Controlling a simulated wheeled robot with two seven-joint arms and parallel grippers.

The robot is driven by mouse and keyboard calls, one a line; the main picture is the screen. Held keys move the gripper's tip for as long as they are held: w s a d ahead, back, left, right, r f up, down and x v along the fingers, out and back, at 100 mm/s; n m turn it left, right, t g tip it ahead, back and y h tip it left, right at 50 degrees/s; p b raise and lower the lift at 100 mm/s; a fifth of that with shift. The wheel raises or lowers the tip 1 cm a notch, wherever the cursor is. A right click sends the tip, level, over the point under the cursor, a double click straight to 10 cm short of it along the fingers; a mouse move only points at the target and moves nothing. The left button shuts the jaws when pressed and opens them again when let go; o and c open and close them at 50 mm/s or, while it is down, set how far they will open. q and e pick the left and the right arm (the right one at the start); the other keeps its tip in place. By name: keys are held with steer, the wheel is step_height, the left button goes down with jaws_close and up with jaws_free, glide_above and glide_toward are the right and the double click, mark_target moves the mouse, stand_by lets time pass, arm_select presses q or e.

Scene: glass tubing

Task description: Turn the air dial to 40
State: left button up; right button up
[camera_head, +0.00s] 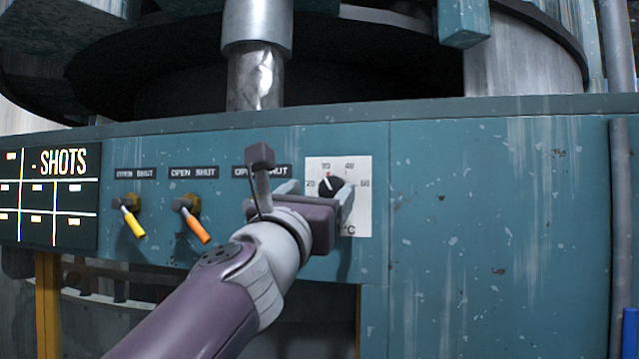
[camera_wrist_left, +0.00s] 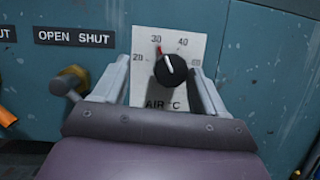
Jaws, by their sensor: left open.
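The air dial (camera_head: 331,187) is a round black knob with a white pointer line on a white plate (camera_head: 362,215) marked 20, 30, 40 and a higher number at the right, with "AIR °C" below. It also shows in the left wrist view (camera_wrist_left: 171,69). Its white line points up and slightly left, close to 30, where there is a red mark. My left gripper (camera_head: 318,191) is open, with one finger on each side of the knob. In the left wrist view the fingers (camera_wrist_left: 161,78) flank the knob with visible gaps. My right gripper is not in view.
Left of the dial are levers with yellow (camera_head: 133,223) and orange (camera_head: 197,228) handles under "OPEN SHUT" labels. A third lever is partly hidden by my left arm. A dark "SHOTS" board (camera_head: 60,195) is at far left. The teal panel (camera_head: 490,220) right of the dial is bare.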

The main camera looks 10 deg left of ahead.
arm_select(q)
steer(key=shift+w+d+r, duration=0.2)
steer(key=shift+w+r, duration=0.05)
steer(key=shift+w, duration=0.05)
steer(key=shift+w+d, duration=0.25)
steer(key=shift+d, duration=0.25)
steer(key=shift+w+d, duration=0.2)
steer(key=shift+d, duration=0.25)
steer(key=shift+a, duration=0.25)
steer(key=shift+c, duration=0.3)
steer(key=shift+a, duration=0.3)
steer(key=c, duration=0.6)
steer(key=shift+s, duration=0.1)
steer(key=c, duration=0.4)
steer(key=shift+d, duration=0.1)
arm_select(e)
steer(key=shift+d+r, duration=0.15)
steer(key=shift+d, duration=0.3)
arm_select(q)
steer(key=shift+s+r, duration=0.15)
steer(key=shift+r, duration=0.05)
